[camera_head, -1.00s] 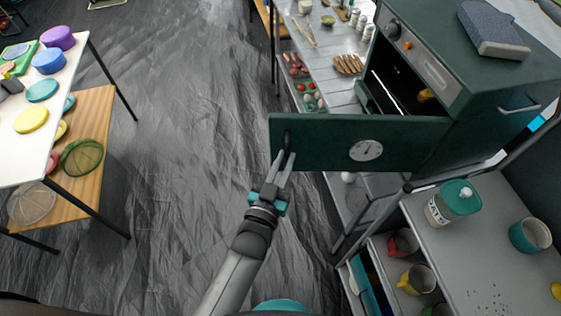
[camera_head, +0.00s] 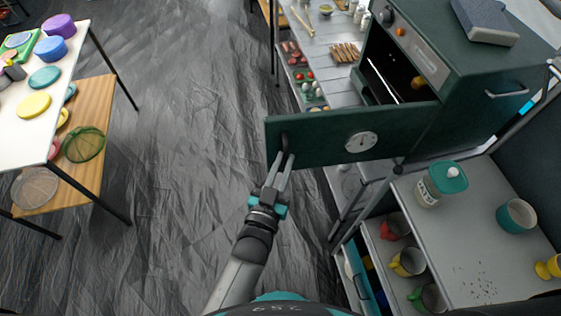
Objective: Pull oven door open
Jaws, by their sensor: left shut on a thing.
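The dark green oven (camera_head: 480,55) stands at the upper right in the head view. Its door (camera_head: 315,142) is swung well open and sticks out to the left, with a round white dial (camera_head: 361,142) on its face. The oven's dark inside (camera_head: 395,68) shows. My left gripper (camera_head: 284,158) is at the door's far left end, shut on the dark door handle (camera_head: 285,142), which the fingers partly hide. My right gripper is not in view.
A grey counter (camera_head: 470,240) with a teal-lidded jar (camera_head: 441,184) and a teal mug (camera_head: 516,216) is at the lower right, with mugs on a shelf below. A white table (camera_head: 30,130) with bowls stands at the left. The floor (camera_head: 185,130) between is clear.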

